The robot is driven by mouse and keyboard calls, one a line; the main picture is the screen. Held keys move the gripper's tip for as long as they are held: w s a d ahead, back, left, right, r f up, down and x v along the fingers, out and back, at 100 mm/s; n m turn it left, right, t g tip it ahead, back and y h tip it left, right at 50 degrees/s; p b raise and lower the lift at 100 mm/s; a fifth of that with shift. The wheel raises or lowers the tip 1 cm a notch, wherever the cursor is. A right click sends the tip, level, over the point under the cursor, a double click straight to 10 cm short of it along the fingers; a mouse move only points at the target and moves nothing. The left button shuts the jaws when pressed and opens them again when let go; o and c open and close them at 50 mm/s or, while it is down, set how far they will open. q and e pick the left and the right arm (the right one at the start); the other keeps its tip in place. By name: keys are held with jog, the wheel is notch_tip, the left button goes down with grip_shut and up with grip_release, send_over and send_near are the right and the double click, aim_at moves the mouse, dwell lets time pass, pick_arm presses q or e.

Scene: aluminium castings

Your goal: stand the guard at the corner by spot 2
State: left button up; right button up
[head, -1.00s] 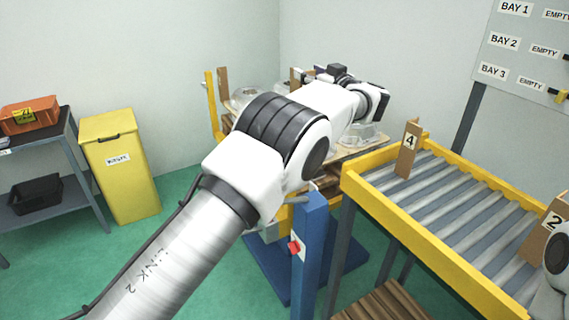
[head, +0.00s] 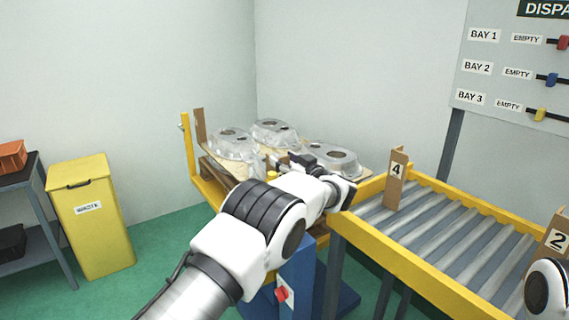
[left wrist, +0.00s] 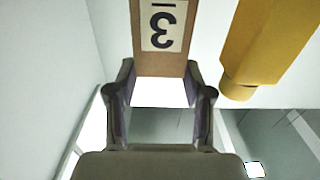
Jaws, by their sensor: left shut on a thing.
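A brown cardboard guard marked 3 (left wrist: 162,30) is between my left gripper's fingertips (left wrist: 160,97) in the left wrist view, its number upside down. In the head view my left gripper (head: 282,162) is over the pallet, among the castings. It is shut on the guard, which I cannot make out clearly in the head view. Clear-wrapped or shiny aluminium castings stand on the pallet: one at left (head: 232,143), one at the back (head: 272,131), one at right (head: 332,157). Another cardboard guard (head: 200,126) stands upright at the back left corner. No spot 2 mark is readable on the pallet.
A yellow post (head: 189,150) stands beside the back left guard. Guards marked 4 (head: 396,180) and 2 (head: 556,240) stand on the roller conveyor (head: 450,225) at right. A yellow waste bin (head: 90,220) stands at left. A blue pillar with a red switch (head: 281,294) is in front.

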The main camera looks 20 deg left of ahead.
pick_arm(q)
jog(key=shift+f, duration=0.15)
jog(key=shift+f, duration=0.45)
jog(key=o, duration=1.2)
jog(key=shift+o, duration=0.2)
jog(key=shift+r, duration=0.25)
jog(key=v, duration=0.4)
jog(key=shift+s+d+r, duration=0.2)
jog(key=shift+r, duration=0.2)
jog(key=p+v, duration=0.7)
jog(key=p, duration=2.1)
jog(key=shift+d, duration=0.2)
